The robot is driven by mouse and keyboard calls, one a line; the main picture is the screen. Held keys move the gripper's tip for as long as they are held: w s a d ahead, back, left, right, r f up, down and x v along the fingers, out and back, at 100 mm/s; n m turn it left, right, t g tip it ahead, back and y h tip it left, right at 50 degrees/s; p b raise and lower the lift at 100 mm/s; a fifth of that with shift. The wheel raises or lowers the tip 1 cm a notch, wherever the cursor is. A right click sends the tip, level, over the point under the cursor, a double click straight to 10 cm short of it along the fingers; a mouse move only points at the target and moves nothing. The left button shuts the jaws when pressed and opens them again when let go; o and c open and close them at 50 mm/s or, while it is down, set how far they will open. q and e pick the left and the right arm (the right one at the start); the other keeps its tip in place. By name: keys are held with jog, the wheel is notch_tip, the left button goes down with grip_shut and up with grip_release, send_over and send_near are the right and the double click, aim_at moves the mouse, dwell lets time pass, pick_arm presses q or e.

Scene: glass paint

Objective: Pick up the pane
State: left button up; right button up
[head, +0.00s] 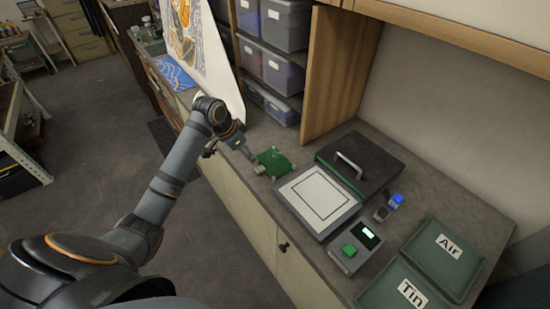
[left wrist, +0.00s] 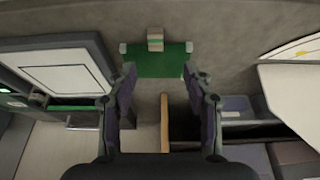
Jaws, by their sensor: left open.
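A small green square (head: 277,163), which looks like the pane or the rest it lies on, is on the counter left of the white-topped unit. It also shows in the left wrist view (left wrist: 160,66), with small pale blocks at its corners and a striped block (left wrist: 155,39) at its far edge. I cannot tell a separate clear pane on it. My left gripper (head: 252,158) is at the left edge of the green square in the head view. In the left wrist view its fingers (left wrist: 160,82) are spread and empty, with the square between and beyond the tips.
Right of the square are a white-topped unit (head: 316,202) with a black handled lid (head: 362,160), a green-button box (head: 355,248), a blue-capped bottle (head: 395,201) and two green trays labelled Air (head: 440,262) and Tin (head: 397,293). A large patterned sheet (head: 205,60) leans behind my arm.

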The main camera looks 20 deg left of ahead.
aim_at(259, 170)
pick_arm(q)
jog(key=f, duration=0.1)
jog(key=d+f+p, duration=0.1)
jog(key=f, duration=0.1)
jog(key=shift+s, duration=0.1)
pick_arm(e)
jog(key=s+g, duration=0.1)
jog(key=s, duration=0.7)
pick_arm(q)
jog(key=shift+w+f, duration=0.55)
jog(key=shift+w, duration=0.1)
jog(key=shift+p+x, duration=1)
jog(key=shift+p, duration=0.2)
jog(key=shift+d+f, duration=0.2)
jog(key=shift+f, duration=0.35)
jog(key=shift+d+f, duration=0.15)
jog(key=shift+f, duration=0.4)
jog(key=shift+w+f, duration=0.2)
jog(key=shift+f, duration=0.15)
jog(key=c, duration=0.7)
grip_shut()
pick_arm(e)
jog(key=shift+w+r, duration=0.95)
jog(key=shift+w, duration=0.2)
jog(key=shift+w+r, duration=0.95)
jog(key=shift+w, duration=0.15)
